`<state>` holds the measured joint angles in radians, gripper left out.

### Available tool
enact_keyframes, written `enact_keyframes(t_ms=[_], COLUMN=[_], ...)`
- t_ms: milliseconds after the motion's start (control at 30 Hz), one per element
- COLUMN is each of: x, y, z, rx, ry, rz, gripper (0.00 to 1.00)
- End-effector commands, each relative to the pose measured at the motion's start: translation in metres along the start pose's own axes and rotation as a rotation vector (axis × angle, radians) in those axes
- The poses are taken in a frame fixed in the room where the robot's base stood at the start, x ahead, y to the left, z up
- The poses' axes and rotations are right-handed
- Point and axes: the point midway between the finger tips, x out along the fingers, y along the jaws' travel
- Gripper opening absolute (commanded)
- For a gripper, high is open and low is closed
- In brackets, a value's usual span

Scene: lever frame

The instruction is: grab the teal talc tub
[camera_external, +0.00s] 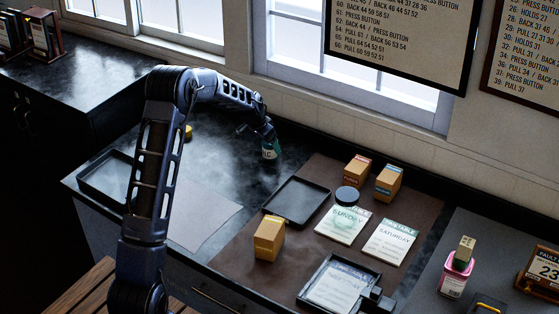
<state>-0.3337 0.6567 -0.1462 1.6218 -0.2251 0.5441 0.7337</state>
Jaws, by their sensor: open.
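The teal talc tub (271,152) stands on the dark counter near the back wall, below the window.
An empty black tray (295,201) lies in front of the tub, and another (106,176) at left. Cardboard boxes (388,181), a dark-lidded jar (346,196) and printed sheets (390,242) are to the right. A yellow item (188,132) sits left. A grey mat (205,214) is clear.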

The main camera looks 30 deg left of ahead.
Motion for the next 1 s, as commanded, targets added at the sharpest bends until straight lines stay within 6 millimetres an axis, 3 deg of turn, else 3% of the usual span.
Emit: enact_keyframes(t_ms=[200,500,767,1000], x=[0.031,0.037,0.037,0.036], y=[-0.001,-0.001,-0.001,-0.001], z=[0.000,-0.001,-0.001,-0.001], rx=[0.000,0.000,0.000,0.000], ry=[-0.001,0.000,0.000,0.001], rz=[0.000,-0.001,-0.001,-0.001], gripper=[0.79,0.79,0.28,0.25])
